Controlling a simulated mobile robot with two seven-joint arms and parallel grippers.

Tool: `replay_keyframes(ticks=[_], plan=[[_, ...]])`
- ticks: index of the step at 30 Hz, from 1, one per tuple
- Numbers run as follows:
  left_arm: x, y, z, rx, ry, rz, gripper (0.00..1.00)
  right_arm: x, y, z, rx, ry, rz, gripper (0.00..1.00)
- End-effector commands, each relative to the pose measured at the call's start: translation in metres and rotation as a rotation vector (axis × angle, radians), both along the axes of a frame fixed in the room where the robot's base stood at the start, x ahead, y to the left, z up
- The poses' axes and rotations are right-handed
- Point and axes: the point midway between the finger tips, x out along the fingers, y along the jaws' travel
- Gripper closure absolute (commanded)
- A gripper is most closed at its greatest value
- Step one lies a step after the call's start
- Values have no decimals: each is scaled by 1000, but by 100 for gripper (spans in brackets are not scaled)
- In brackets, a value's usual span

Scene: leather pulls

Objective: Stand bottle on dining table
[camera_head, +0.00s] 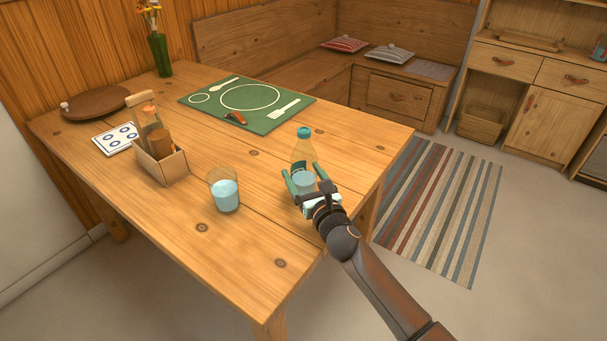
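The bottle (303,152) is clear with a teal cap and a bluish lower part. It is upright at the right side of the wooden dining table (255,172). My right gripper (301,169) reaches in from the lower right, with one green finger on each side of the bottle's lower part. Whether the fingers press on it cannot be told. The bottle's base is hidden by the gripper, so I cannot tell whether it touches the table. My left gripper is not in view.
A glass of bluish water (225,194) stands left of the bottle. A wooden caddy (171,168) with bottles is farther left. A green placemat (210,95) lies behind, with a small red item (236,118) on it. The front tabletop is clear.

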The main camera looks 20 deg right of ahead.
Motion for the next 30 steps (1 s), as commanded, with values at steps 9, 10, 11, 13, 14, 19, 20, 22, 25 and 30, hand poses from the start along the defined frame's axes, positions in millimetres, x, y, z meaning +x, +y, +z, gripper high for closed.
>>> replay_keyframes(ticks=[9, 10, 11, 13, 14, 19, 20, 22, 25, 30], plan=[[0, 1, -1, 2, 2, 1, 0, 0, 0, 0, 0, 0, 0, 0], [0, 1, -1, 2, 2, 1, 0, 0, 0, 0, 0, 0, 0, 0], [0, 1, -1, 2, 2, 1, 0, 0, 0, 1, 0, 0, 0, 0], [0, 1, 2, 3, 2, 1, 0, 0, 0, 6, 0, -1, 1, 0], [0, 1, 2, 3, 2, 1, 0, -2, 0, 4, 0, 1, 1, 0], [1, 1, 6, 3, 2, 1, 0, -26, -2, 3, 0, 3, 1, 0], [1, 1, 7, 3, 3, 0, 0, -31, -2, 4, 1, 2, 1, 0], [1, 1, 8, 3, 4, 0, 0, -46, -3, 3, 1, 4, 1, 0], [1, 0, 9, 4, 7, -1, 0, -66, -5, 4, 1, 3, 0, 0], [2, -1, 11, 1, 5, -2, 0, -95, -7, 3, 1, 2, 1, 0]])
